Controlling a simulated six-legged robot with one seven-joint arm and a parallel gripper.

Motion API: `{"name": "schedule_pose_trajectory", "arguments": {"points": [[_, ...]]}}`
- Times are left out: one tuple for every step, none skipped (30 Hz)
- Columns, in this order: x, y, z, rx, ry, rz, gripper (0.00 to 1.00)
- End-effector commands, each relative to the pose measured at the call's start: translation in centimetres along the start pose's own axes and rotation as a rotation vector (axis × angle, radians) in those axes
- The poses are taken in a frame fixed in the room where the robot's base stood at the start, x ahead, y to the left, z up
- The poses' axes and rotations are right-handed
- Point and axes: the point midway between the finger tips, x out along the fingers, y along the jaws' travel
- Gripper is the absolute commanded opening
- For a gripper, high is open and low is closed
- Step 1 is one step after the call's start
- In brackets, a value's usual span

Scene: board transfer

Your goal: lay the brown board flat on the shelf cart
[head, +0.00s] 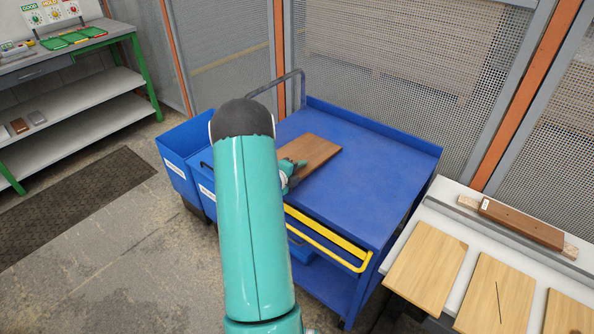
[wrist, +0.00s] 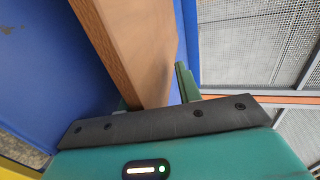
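The brown board (head: 313,150) lies on the blue top of the shelf cart (head: 365,170), towards its left side, and looks flat there. My gripper (head: 297,166) is at the board's near end, low over the cart top. In the wrist view the board (wrist: 150,45) runs from the top of the picture down between the fingers of my gripper (wrist: 155,92). The right finger stands apart from the board with a blue gap between them. The other finger is mostly hidden behind the board. My arm hides part of the cart's left side.
A white table (head: 440,204) with several lighter boards stands at the right. A mesh fence (head: 390,70) is behind. The cart top's right half is clear.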

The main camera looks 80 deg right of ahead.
Motion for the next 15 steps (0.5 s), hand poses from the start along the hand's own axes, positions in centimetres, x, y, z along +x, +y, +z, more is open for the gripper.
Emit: {"name": "schedule_pose_trajectory", "arguments": {"points": [[-0.83,1.14,0.14,-0.006,-0.006,0.073,0.38],[-0.96,1.05,0.16,-0.006,-0.006,0.102,0.38],[-1.10,0.98,0.23,-0.006,-0.008,0.141,0.38],[-1.08,0.91,0.23,-0.006,-0.007,0.170,0.38],[-1.05,0.90,0.23,-0.007,-0.005,0.201,0.38],[-1.03,0.82,0.28,-0.007,-0.006,0.241,0.38],[-1.01,0.80,0.29,-0.007,-0.005,0.268,0.38],[-0.95,0.83,0.25,-0.008,-0.002,0.292,0.38],[-0.95,0.81,0.26,-0.009,-0.002,0.325,0.38],[-0.98,0.78,0.30,-0.009,-0.005,0.349,0.38],[-1.00,0.77,0.32,-0.009,-0.006,0.371,0.38],[-0.96,0.83,0.22,-0.011,-0.001,0.395,0.38],[-0.96,0.84,0.24,-0.011,-0.001,0.414,0.38],[-0.97,0.83,0.25,-0.012,-0.001,0.431,0.38],[-1.01,0.86,0.32,-0.013,-0.004,0.455,0.38]]}}
